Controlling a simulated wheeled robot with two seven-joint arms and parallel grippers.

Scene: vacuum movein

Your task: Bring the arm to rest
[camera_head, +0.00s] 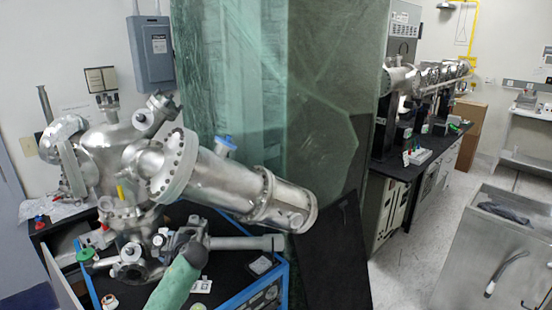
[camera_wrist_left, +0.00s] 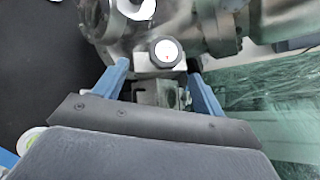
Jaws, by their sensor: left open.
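My left arm comes in from the bottom of the head view, and its gripper (camera_head: 192,250) is beside the lower fittings of a steel vacuum chamber (camera_head: 110,160). In the left wrist view, the two blue fingers of the left gripper (camera_wrist_left: 158,72) stand apart. A round dark knob with a white cap (camera_wrist_left: 166,51) and a small metal block (camera_wrist_left: 158,93) show between and beyond them. I cannot tell whether the fingers touch these parts. My right gripper is not in view.
The chamber's long steel tube (camera_head: 225,185) reaches right above the gripper. A black bench with a blue frame (camera_head: 255,290) is below. A greenish translucent panel (camera_head: 270,90) stands behind. A lab bench with equipment (camera_head: 410,165) and a grey cabinet (camera_head: 470,260) are at right, with clear floor between.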

